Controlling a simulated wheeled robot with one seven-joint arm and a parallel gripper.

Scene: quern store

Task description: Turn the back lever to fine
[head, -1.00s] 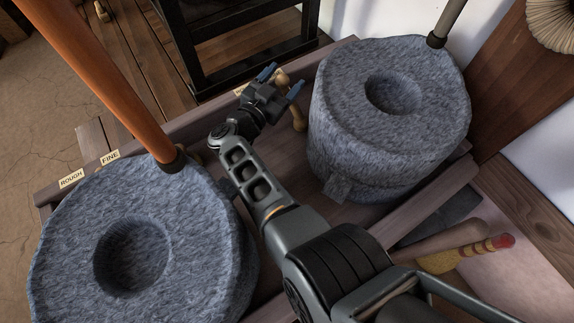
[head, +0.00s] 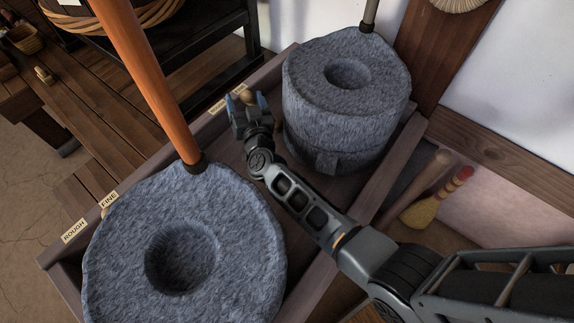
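The back lever shows only as a small round wooden knob (head: 249,97) at the left of the back quern stone (head: 345,105); the rest of it is hidden behind my gripper.
The front quern stone (head: 255,240) carries an orange pole (head: 150,80). Beside it are the labels ROUGH (head: 75,231) and FINE (head: 109,199). A grey pole (head: 370,15) rises from the back stone. A yellow brush (head: 420,212) lies right of the wooden tray. A black rack (head: 215,55) stands behind.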

